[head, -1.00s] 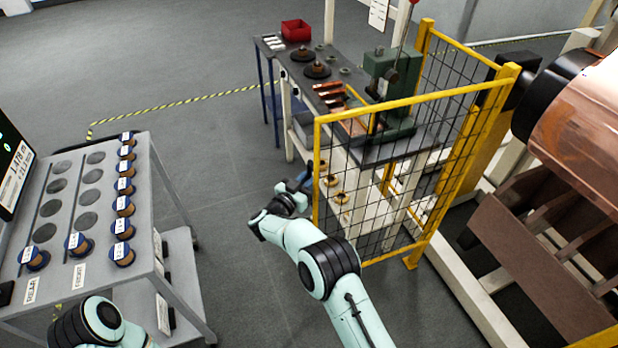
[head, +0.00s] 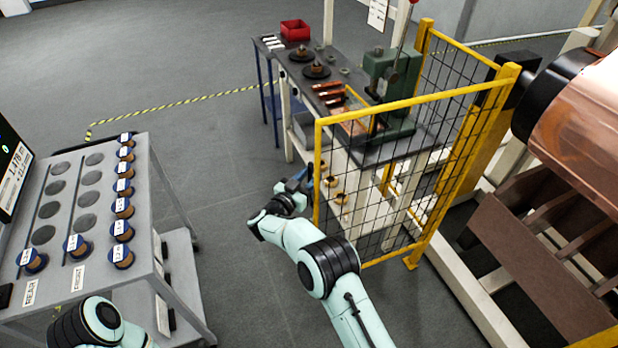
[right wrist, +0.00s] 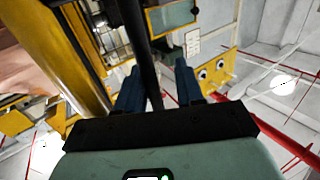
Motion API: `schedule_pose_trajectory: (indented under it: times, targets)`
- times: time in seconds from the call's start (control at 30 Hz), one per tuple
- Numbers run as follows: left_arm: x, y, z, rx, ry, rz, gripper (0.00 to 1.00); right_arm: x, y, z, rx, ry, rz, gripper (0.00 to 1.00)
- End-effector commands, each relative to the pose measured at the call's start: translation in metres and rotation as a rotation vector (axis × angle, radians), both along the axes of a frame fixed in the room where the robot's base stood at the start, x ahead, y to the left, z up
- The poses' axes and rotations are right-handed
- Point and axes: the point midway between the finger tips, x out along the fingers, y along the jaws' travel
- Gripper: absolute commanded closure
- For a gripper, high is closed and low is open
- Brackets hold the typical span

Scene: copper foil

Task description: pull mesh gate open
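The mesh gate (head: 405,175) has a yellow frame and black wire mesh, and stands right of centre in the head view. My right gripper (head: 303,180) is at the gate's free left edge, at about mid height. In the right wrist view, its two blue fingers (right wrist: 158,82) stand apart, with a dark upright bar (right wrist: 146,45) passing between them. Gaps seem to show between the bar and the fingers. I cannot tell whether the bar is the gate's handle or its edge. My left arm shows at the bottom left of the head view, but its gripper is out of view.
Behind the gate stands a workbench (head: 345,118) with a green press (head: 392,85) and copper pieces. A large copper roll (head: 580,120) is at the right. A grey spool cart (head: 65,255) stands at the left. The floor between cart and gate is clear.

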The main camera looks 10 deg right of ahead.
Motion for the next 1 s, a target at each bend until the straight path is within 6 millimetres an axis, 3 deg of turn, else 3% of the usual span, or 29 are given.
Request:
schedule_pose_trajectory:
  times: [0.6,1.0]
  targets:
    - [-0.019,0.0,-0.031,0.0,0.022,0.0,0.57,-0.076,0.087,-0.002,0.001,0.001,0.002,0.63]
    - [-0.02,0.0,-0.033,0.0,0.023,0.0,0.57,-0.087,0.1,0.0,0.001,0.001,-0.001,0.63]
